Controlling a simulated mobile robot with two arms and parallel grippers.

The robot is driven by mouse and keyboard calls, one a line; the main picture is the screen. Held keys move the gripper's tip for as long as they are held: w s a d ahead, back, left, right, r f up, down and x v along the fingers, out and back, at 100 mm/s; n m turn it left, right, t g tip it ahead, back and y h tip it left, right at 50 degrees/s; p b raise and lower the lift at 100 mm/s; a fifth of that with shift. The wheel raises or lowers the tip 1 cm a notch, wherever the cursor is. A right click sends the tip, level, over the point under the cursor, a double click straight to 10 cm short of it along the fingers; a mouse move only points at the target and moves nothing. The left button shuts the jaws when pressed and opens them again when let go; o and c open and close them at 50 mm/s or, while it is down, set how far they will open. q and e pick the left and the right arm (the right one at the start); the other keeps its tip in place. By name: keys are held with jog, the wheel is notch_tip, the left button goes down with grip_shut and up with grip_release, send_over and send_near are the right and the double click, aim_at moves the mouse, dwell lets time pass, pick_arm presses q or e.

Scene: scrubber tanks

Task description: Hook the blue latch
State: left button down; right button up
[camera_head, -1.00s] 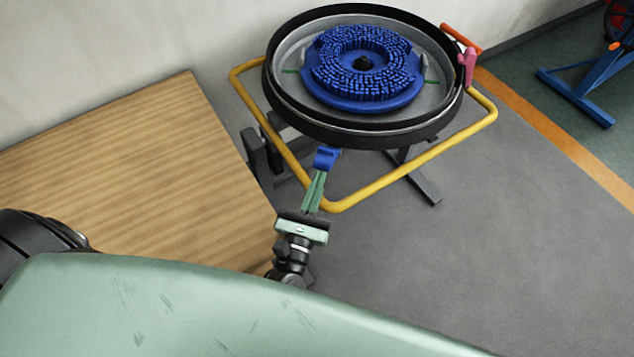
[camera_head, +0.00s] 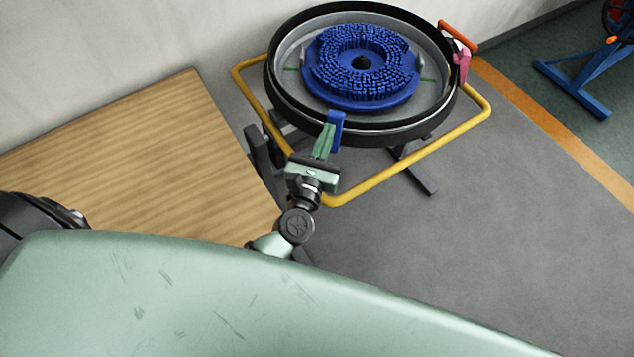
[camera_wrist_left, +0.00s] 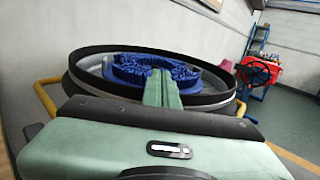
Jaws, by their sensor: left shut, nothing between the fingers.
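The blue latch (camera_head: 336,128) stands upright at the near rim of the round black-rimmed tank (camera_head: 440,119) in the head view. My left gripper (camera_head: 323,141) is shut, with its green fingers right beside the latch on its left; I cannot tell if they touch. In the left wrist view the shut fingers (camera_wrist_left: 161,88) point at the tank (camera_wrist_left: 215,98), and the latch cannot be made out there. The right gripper is in neither view.
A blue brush disc (camera_head: 362,97) lies in the tank. A yellow tube frame (camera_head: 420,160) surrounds it. A pink latch (camera_head: 463,66) and an orange handle (camera_head: 458,36) are at the right rim. A wooden table top (camera_head: 130,160) is at left; grey floor (camera_head: 500,220) lies clear at right.

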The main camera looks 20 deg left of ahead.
pick_arm(q)
jog(key=shift+w+a+r, duration=0.1)
jog(key=shift+w+r, duration=0.1)
jog(key=shift+w, duration=0.6)
jog(key=shift+w+d+r, duration=0.1)
jog(key=shift+w+r, duration=0.05)
jog(key=shift+w, duration=0.65)
jog(key=shift+w+a+r, duration=0.1)
jog(key=shift+w+r, duration=0.1)
jog(key=shift+w, duration=0.6)
jog(key=shift+b, duration=0.3)
jog(key=b, duration=0.2)
send_near(333, 117)
jog(key=r, duration=0.2)
jog(key=shift+w+d+r, duration=0.1)
jog(key=shift+d+r, duration=0.2)
jog(key=shift+r, duration=0.1)
